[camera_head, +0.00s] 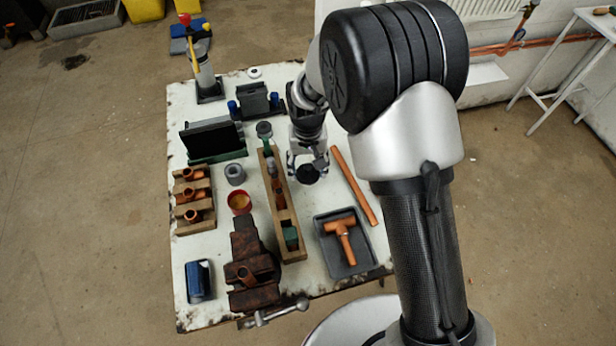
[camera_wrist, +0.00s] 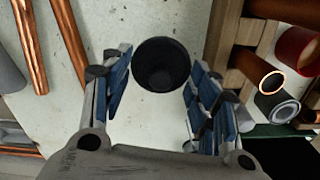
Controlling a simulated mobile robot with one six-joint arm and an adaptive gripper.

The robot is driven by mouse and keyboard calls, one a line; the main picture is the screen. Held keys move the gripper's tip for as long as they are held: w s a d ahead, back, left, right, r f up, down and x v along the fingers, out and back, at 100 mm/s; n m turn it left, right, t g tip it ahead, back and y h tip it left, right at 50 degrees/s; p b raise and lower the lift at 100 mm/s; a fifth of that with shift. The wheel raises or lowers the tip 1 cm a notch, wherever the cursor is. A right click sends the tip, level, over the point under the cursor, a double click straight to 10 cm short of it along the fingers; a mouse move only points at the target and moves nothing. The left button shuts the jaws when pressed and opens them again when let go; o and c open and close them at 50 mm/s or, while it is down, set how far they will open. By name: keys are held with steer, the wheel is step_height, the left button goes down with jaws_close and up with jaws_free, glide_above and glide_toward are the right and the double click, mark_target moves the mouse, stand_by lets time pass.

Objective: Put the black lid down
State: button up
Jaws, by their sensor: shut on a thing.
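The black lid (camera_head: 308,175) is round and dark, and it is held between the fingers of my gripper (camera_head: 307,163). In the wrist view the lid (camera_wrist: 161,64) looks like a hollow black cup between the blue finger pads of my gripper (camera_wrist: 157,82). My gripper points down over the worn white table (camera_head: 222,306), between the long wooden tool tray (camera_head: 291,222) and a copper pipe (camera_head: 354,186). I cannot tell whether the lid touches the table top.
A dark tray (camera_head: 363,262) with a copper tee (camera_head: 342,238) stands in front. Bare table shows under the lid in the wrist view.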

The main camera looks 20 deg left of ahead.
mark_target(308, 176)
steer(key=shift+f+b, duration=0.65)
steer(key=shift+f, duration=1.55)
steer(key=shift+f, duration=0.2)
steer(key=o, duration=0.5)
step_height(308, 176, up, 12)
steer(key=p, duration=0.3)
steer(key=shift+r+p, duration=0.2)
steer(key=shift+p, duration=0.1)
